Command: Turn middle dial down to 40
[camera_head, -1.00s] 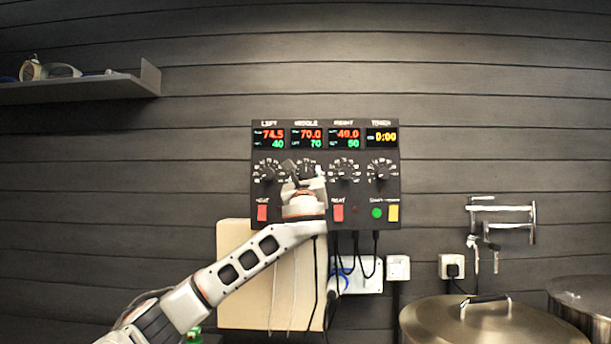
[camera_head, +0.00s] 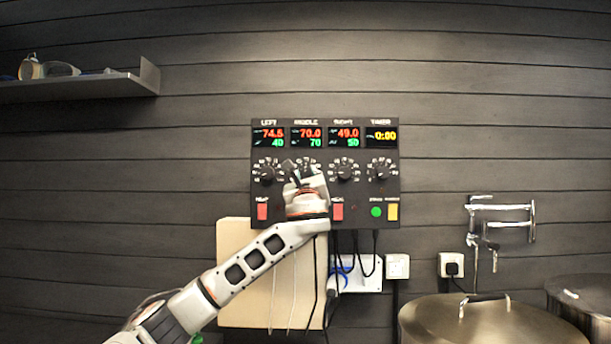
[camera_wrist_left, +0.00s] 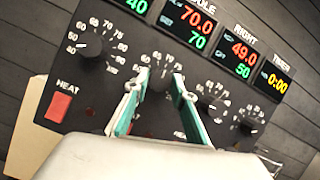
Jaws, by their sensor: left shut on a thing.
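The black control panel (camera_head: 325,215) hangs on the wall with a row of dials under digital displays. The middle dial (camera_wrist_left: 160,80) sits between the two fingers of my left gripper (camera_wrist_left: 160,88), which is shut on it. In the head view the gripper (camera_head: 303,172) partly covers this dial. The middle display (camera_head: 307,137) reads 70.0 in red and 70 in green. My right gripper is not in view.
The left dial (camera_head: 266,172), right dial (camera_head: 345,172) and timer dial (camera_head: 381,171) flank the middle one closely. Red switches (camera_head: 262,212) sit below. Cables hang under the panel. A metal pot (camera_head: 490,325) stands at lower right, and a shelf (camera_head: 85,90) is at upper left.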

